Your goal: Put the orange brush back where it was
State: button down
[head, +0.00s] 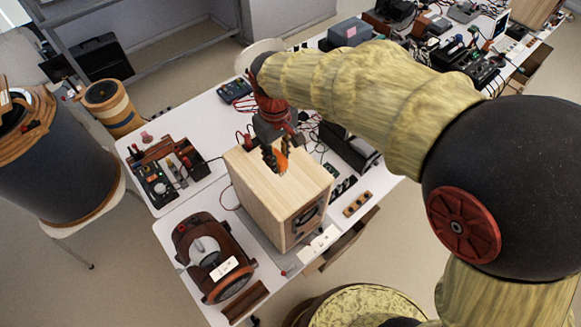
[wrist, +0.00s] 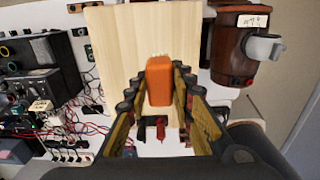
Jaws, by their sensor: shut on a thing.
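The orange brush (head: 283,158) is between the fingers of my gripper (head: 275,158), over the top of the light wooden speaker box (head: 262,180). In the wrist view the brush (wrist: 159,82) shows as an orange block with a pale edge at its far end. My gripper (wrist: 160,105) is shut on it, one dark finger along each side. The pale wooden top (wrist: 115,45) lies behind the brush. I cannot tell whether the brush touches the wood.
A brown device with a round dial (head: 208,255) stands left of the box. A control panel (head: 163,170) lies farther left on the white table (head: 205,125). Black equipment (head: 348,147) and cables stand right of the box. A large dark drum (head: 55,155) stands at far left.

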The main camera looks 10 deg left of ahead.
jog(key=d+f, duration=0.1)
jog(key=f, duration=0.1)
jog(key=w+d+f, duration=0.1)
jog(key=shift+d+f, duration=0.35)
jog(key=shift+d, duration=0.05)
jog(key=shift+d+f+p, duration=0.1)
jog(key=shift+f+p, duration=0.25)
jog(key=shift+f, duration=1.3)
jog(key=shift+f, duration=0.1)
jog(key=c, duration=1.5)
grip_release()
jog(key=shift+c, duration=0.2)
notch_tip(320, 180, up, 12)
jog(key=shift+b, duration=0.3)
